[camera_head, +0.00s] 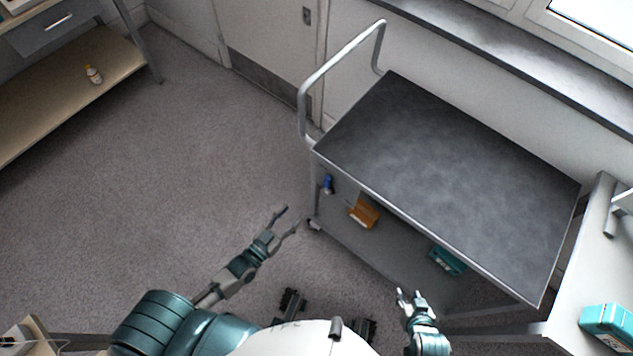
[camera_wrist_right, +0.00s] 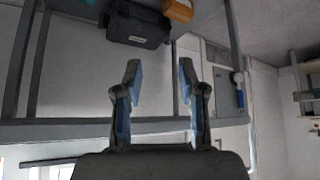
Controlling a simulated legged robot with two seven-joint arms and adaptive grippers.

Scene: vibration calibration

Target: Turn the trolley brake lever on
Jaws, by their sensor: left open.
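The trolley (camera_head: 450,180) has a dark grey top and a pale push handle (camera_head: 345,62) at its left end. A small blue-tipped part that looks like the brake lever (camera_head: 327,184) sits near its front left corner, below the top. It also shows in the right wrist view (camera_wrist_right: 239,98), right of the fingers. Whether it is on or off is too small to tell. My left gripper (camera_head: 287,219) is open and empty, below and left of the lever. My right gripper (camera_head: 410,295) is open and empty in front of the trolley; its spread fingers show in the wrist view (camera_wrist_right: 159,72).
The lower shelf holds an orange box (camera_head: 364,211) and a teal case (camera_head: 447,260); the wrist view shows a dark case (camera_wrist_right: 138,24). A side table (camera_head: 575,290) with a teal box (camera_head: 608,325) stands at right. The floor (camera_head: 180,170) left of the trolley is clear.

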